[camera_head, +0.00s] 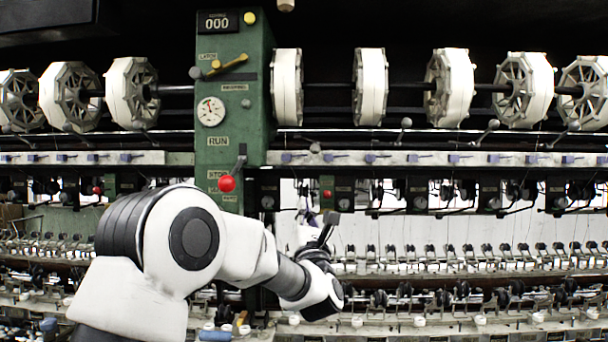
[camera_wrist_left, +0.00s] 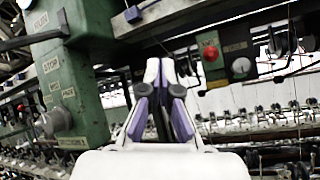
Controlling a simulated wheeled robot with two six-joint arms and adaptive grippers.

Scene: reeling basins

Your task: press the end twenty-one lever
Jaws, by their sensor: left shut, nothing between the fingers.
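I cannot tell which lever is number twenty-one; no such number is readable. Several small levers (camera_head: 370,158) line the pale rail in the head view. A green plate with a red knob (camera_head: 327,194) hangs under the rail; the red knob also shows in the wrist view (camera_wrist_left: 211,53), right of my fingers. My left gripper (camera_head: 307,190) points away, just left of that plate in the picture, partly hidden behind my wrist. In the wrist view my left gripper (camera_wrist_left: 159,64) is shut and empty, with purple and white fingers. I cannot tell whether it touches anything. My right gripper is not in view.
White reels (camera_head: 370,86) hang above. Rows of small spindles (camera_head: 450,255) lie below. Grey ball-ended rods (camera_head: 492,125) stick out along the rail.

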